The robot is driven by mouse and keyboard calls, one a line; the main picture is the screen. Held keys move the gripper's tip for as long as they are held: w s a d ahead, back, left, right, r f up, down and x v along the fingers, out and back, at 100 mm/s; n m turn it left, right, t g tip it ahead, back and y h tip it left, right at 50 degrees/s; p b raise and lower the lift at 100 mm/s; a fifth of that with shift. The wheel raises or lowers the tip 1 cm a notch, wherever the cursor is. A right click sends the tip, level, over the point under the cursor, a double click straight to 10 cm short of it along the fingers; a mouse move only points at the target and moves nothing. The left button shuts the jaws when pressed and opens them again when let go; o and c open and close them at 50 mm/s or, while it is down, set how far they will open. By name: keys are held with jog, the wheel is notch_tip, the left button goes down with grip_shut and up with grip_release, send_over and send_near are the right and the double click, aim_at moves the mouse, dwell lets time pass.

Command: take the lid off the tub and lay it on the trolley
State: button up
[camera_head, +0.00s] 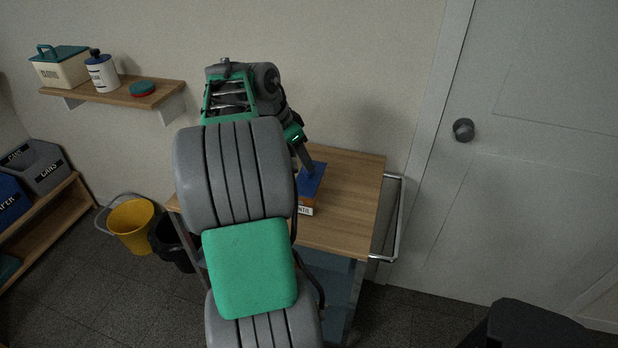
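A tub (315,202) with an orange-brown side and a partly visible white label ending in "NTIL" stands on the trolley's wooden top (350,220). A blue lid (315,184) shows on top of it. My arm hides the left part of the tub and lid. My gripper (309,172) points down at the lid's back edge, with a dark finger at or just above the blue surface. I cannot tell whether it touches the lid, and its opening is hidden.
The trolley top is bare right of the tub, ending at a chrome handle (401,218). A wall shelf (115,95) at upper left holds a bin, a jar and a round tin. A yellow bucket (132,226) and a black bin (170,240) stand left. A door (530,170) is at right.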

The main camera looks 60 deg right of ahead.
jog(key=x, duration=0.5)
jog(key=shift+s+d+f, duration=0.1)
jog(key=shift+d+f, duration=0.05)
jog(key=shift+f, duration=0.05)
jog(key=shift+c, duration=0.5)
grip_shut()
